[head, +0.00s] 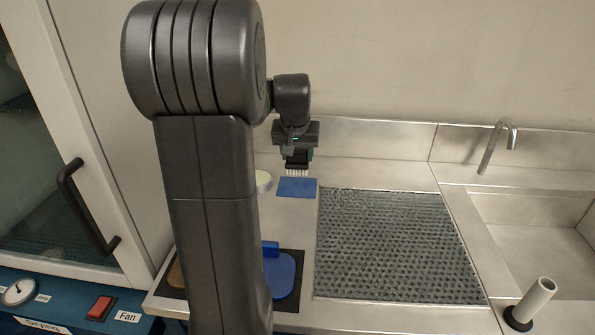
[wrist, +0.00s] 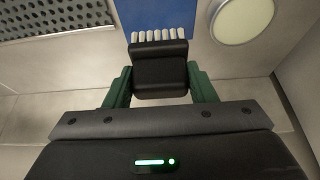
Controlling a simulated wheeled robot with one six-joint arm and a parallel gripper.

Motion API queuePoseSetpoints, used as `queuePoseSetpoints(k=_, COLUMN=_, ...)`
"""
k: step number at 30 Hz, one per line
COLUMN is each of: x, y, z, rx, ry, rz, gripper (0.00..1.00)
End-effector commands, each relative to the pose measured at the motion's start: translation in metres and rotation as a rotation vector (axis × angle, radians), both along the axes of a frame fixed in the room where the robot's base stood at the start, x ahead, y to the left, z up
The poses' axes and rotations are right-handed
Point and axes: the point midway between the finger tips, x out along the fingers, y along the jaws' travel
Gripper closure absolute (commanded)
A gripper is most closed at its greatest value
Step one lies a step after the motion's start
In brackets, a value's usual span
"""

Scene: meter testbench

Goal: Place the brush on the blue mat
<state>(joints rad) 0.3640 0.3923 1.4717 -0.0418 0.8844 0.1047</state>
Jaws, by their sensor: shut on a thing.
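The brush has a black body and a row of white bristles. In the wrist view the brush (wrist: 160,72) sits between the two green fingers of my gripper (wrist: 160,85), which is shut on it. In the head view the brush (head: 297,167) hangs bristles down from my gripper (head: 298,153). The blue mat (head: 296,187) lies on the steel counter, just below the bristles in that view. The mat also shows at the top of the wrist view (wrist: 158,16), partly behind the bristles. I cannot tell whether the bristles touch it.
A round pale dish (head: 263,181) stands left of the mat, partly behind my arm. A perforated grate (head: 395,245) lies to the right. Further right are a sink (head: 535,215), a faucet (head: 497,142) and a white upright tube (head: 535,300). A blue object (head: 283,272) lies on a dark mat in front.

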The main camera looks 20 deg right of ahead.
Motion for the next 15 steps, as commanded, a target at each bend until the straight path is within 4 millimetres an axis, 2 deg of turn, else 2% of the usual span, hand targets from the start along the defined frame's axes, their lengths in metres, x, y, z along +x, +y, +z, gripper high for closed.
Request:
queuePoseSetpoints(k=7, x=0.0, y=0.0, z=-0.023, rx=0.0, ry=0.001, rz=0.0, gripper=0.74)
queuePoseSetpoints(k=12, x=0.0, y=0.0, z=-0.047, rx=0.0, ry=0.001, rz=0.0, gripper=0.74)
queuePoseSetpoints(k=15, x=0.0, y=0.0, z=-0.05, rx=-0.001, ry=-0.002, rz=0.0, gripper=0.74)
